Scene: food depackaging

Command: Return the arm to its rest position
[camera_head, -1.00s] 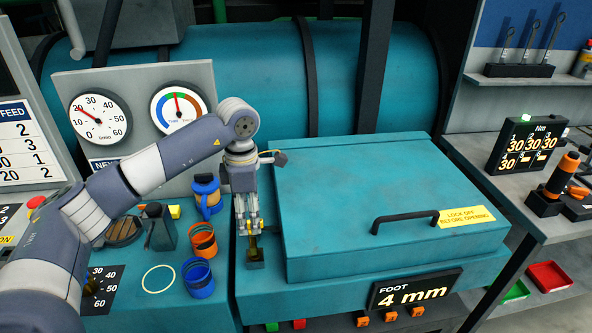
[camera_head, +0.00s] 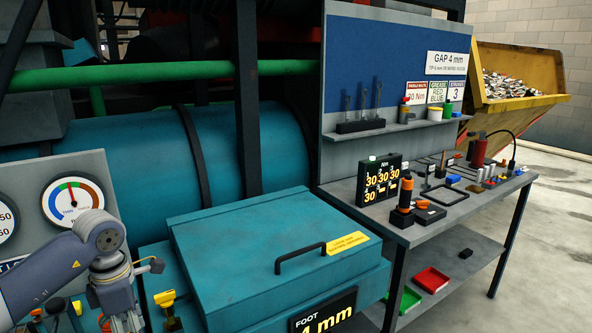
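My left arm (camera_head: 55,270) comes in at the lower left. Its gripper (camera_head: 126,322) points down, and its fingers are cut off by the bottom edge, so I cannot tell whether they are open or shut. A yellow-topped handle (camera_head: 165,298) stands on the teal ledge just right of the gripper, with a visible space between them. The teal box lid (camera_head: 250,235) with a black bar handle (camera_head: 301,258) is closed, right of the arm. My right gripper is not in view.
A gauge panel (camera_head: 90,165) stands behind my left arm. The workbench (camera_head: 440,215) on the right holds a torque display (camera_head: 380,180) and an orange-topped tool (camera_head: 406,190). Red (camera_head: 432,280) and green (camera_head: 408,299) trays lie on its lower shelf. Open floor lies at the far right.

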